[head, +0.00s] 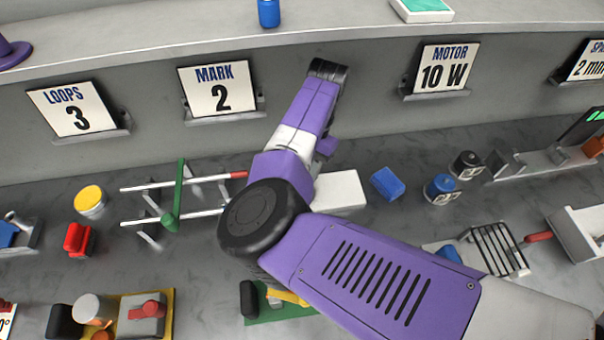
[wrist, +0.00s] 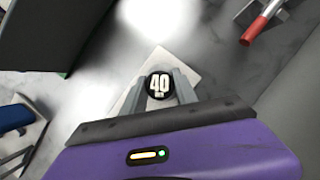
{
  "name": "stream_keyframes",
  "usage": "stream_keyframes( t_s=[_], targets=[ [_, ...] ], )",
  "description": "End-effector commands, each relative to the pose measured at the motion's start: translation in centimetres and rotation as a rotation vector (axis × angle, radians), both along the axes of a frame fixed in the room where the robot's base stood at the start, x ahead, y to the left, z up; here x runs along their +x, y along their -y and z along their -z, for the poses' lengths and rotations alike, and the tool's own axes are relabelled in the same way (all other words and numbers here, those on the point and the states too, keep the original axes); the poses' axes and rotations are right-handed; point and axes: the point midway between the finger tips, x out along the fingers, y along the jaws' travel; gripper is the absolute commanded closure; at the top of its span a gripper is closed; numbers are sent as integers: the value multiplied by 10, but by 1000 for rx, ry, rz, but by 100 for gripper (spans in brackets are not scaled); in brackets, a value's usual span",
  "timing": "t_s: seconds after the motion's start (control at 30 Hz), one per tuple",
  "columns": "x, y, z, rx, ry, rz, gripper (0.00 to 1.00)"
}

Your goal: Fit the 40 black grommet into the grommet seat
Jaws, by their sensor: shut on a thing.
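The black 40 grommet (wrist: 159,84), a round piece with a white "40" on its face, is between the grey fingers of my gripper (wrist: 162,88) in the wrist view. The fingers are shut on it. Just beyond and below it is a pale block (wrist: 160,56), partly covered by the fingers. A white block also shows in the head view (head: 342,188), partly behind my arm. I cannot tell whether the grommet touches the block, nor whether the block is the grommet seat. In the head view my arm hides the fingertips and the grommet.
A blue block (head: 387,184) lies right of the white block. A blue cylinder (head: 440,187) and a black cylinder (head: 466,164) with labels stand farther right. Left are rails (head: 170,187) with a green bar. A shelf with signs runs along the back.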

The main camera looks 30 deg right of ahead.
Motion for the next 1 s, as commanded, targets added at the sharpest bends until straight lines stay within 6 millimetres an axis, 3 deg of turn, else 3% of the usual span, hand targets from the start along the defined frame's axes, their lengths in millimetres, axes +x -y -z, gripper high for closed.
stream_keyframes(
  t_s=[1.0],
  targets=[
    [0, 1, 37, 0, -1, 0, 98]
  ],
)
